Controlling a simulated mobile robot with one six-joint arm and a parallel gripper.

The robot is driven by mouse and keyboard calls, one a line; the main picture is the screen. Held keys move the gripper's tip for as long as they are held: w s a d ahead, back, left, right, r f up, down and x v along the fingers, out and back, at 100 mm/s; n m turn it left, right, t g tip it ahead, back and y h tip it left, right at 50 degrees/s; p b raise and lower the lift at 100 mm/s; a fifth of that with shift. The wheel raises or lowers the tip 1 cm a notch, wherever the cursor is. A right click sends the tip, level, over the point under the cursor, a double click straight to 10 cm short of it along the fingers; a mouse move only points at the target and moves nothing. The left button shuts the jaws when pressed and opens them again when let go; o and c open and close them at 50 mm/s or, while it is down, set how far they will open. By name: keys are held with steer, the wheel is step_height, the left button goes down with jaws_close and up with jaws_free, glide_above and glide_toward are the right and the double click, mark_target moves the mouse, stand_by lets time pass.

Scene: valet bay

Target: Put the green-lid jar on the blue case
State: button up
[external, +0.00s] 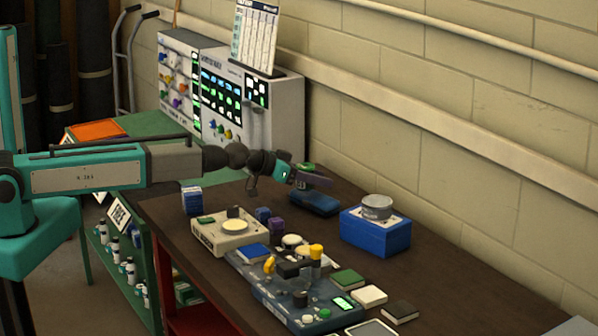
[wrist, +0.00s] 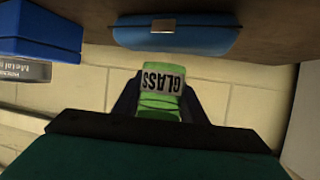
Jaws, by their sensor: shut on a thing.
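My gripper (external: 308,178) is shut on the green-lid jar (external: 304,168), with the arm stretched over the table. In the wrist view the jar (wrist: 160,100) is bright green with a white label reading "GLASS", upside down in the picture, between the two dark fingers (wrist: 160,105). The blue case (external: 315,204) lies on the table just below the gripper in the external view. In the wrist view the case (wrist: 175,36) has a silver latch and shows beyond the jar, apart from it. The gripper partly hides the jar in the external view.
A blue box (external: 372,236) with a grey tin (external: 377,206) on top stands right of the case. A beige device (external: 230,232), a dark control panel (external: 300,275) and small boxes crowd the table's front. A grey cabinet (external: 275,115) stands behind, against the block wall.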

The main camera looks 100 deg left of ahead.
steer(key=shift+f+p, duration=0.35)
steer(key=shift+f, duration=0.7)
steer(key=shift+f, duration=0.15)
steer(key=o, duration=1.1)
steer(key=shift+c, duration=0.2)
steer(key=shift+r, duration=0.2)
steer(key=shift+b+v, duration=0.55)
steer(key=shift+v, duration=1.05)
steer(key=b+v, duration=0.2)
steer(key=v, duration=0.6)
steer(key=shift+s+d, duration=0.3)
steer(key=shift+s, duration=0.05)
